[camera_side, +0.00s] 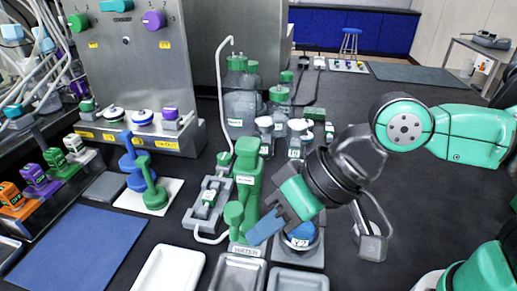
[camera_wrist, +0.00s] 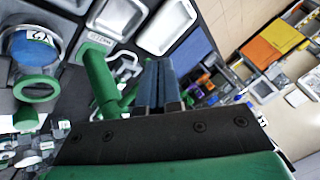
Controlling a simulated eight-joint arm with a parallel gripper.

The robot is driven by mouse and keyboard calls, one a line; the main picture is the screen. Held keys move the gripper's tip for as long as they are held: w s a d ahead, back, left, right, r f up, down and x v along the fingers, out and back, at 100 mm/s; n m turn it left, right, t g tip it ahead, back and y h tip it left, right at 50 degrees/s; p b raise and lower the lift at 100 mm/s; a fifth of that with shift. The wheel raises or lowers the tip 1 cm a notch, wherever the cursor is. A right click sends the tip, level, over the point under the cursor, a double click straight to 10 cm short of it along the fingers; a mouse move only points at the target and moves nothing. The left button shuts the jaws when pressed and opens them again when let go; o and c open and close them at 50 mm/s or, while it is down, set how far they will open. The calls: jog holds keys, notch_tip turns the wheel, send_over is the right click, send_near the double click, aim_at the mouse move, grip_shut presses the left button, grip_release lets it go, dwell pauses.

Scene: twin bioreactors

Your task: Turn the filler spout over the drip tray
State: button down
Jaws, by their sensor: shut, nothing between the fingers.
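The green filler (camera_side: 247,180) stands upright in the side view behind a WATER label (camera_side: 246,251). A shorter green piece (camera_side: 234,218), which looks like its spout, stands at its front. In the wrist view a green tube (camera_wrist: 98,78) of the filler lies just left of my fingers. My gripper (camera_side: 256,238) has its blue fingers pressed together low beside the filler, pointing down and left. They also show in the wrist view (camera_wrist: 163,75), with nothing between them. I cannot tell if they touch the green tube. A grey metal tray (camera_side: 238,285) lies in front of the label; I cannot tell whether it is the drip tray.
A blue Y2 vessel (camera_side: 301,237) stands right behind my fingers. A second metal tray (camera_side: 298,284) and a white tray (camera_side: 168,270) lie at the front. Several bottles (camera_side: 240,105) stand behind the filler. A blue mat (camera_side: 78,250) is clear at left.

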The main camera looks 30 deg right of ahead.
jog(key=s+r, duration=0.8)
jog(key=w+d+f+t+h, duration=0.1)
jog(key=w+d+f+h, duration=0.1)
jog(key=d, duration=0.4)
jog(key=w+d+f+m+t+h, duration=0.1)
jog(key=w+d+f+h, duration=0.1)
jog(key=w+d+f, duration=0.2)
jog(key=w+d+f+m+h, duration=0.1)
jog(key=w+d+f+h, duration=0.1)
jog(key=w+d, duration=0.5)
jog(key=shift+w+d+f+t, duration=0.2)
jog(key=shift+d+f+t, duration=0.2)
jog(key=shift+d+f, duration=0.6)
